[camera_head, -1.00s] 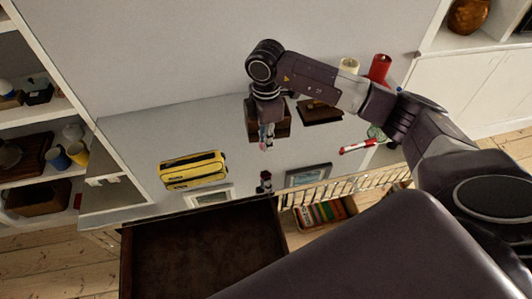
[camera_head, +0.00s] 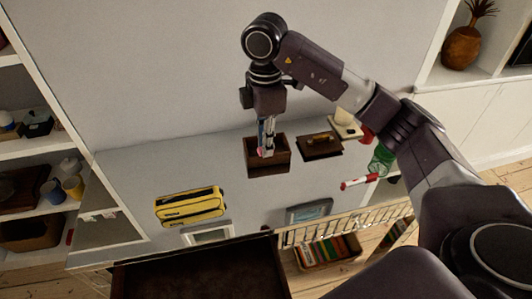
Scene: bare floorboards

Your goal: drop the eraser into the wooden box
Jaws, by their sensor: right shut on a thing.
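The wooden box (camera_head: 268,170) is a small dark brown open box on the grey top of the cabinet. My right gripper (camera_head: 266,150) points down over the box, its fingertips at the box's opening in the picture. It is shut on the eraser (camera_head: 261,152), which shows only as a small pale and pinkish bit between the fingers. Most of the eraser is hidden by the fingers. I cannot tell how far the tips are above the box floor. My left gripper is not in view.
A dark wooden lid-like piece (camera_head: 320,146) lies right of the box. A yellow case (camera_head: 190,206), picture frames (camera_head: 309,211) and a red-and-white marker (camera_head: 358,182) lie on the top. A green glass (camera_head: 381,160) stands at right. An open dark drawer (camera_head: 200,272) juts out in front.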

